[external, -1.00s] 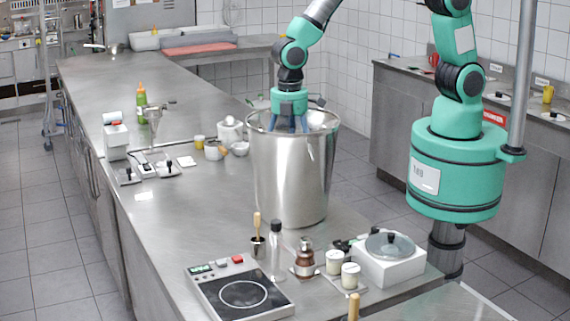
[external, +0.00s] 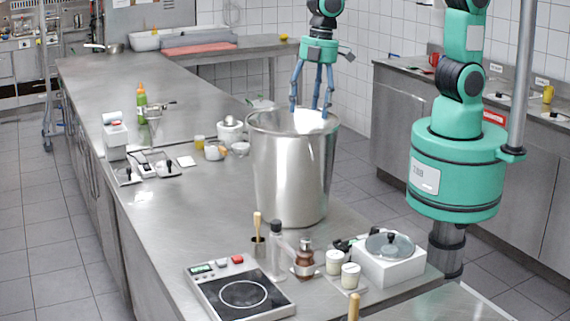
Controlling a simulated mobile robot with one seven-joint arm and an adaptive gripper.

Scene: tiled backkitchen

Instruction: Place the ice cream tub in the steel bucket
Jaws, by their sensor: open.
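The steel bucket (external: 290,175) is a tall, wide-mouthed metal vessel standing upright on the steel counter. A white thing (external: 310,119), probably the ice cream tub, shows just inside the bucket's mouth, below my gripper; the near rim and wall hide the rest of it. My gripper (external: 311,113) is open and empty, pointing down over the bucket's mouth with its blue fingers spread. The fingertips are about at rim height, around the white thing's top; I cannot tell whether they touch it.
An induction hob (external: 240,292), a pepper mill (external: 305,258), white jars (external: 350,275) and a white box with a lidded pan (external: 388,262) stand in front of the bucket. Small pots (external: 215,150) and bottles stand to its left.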

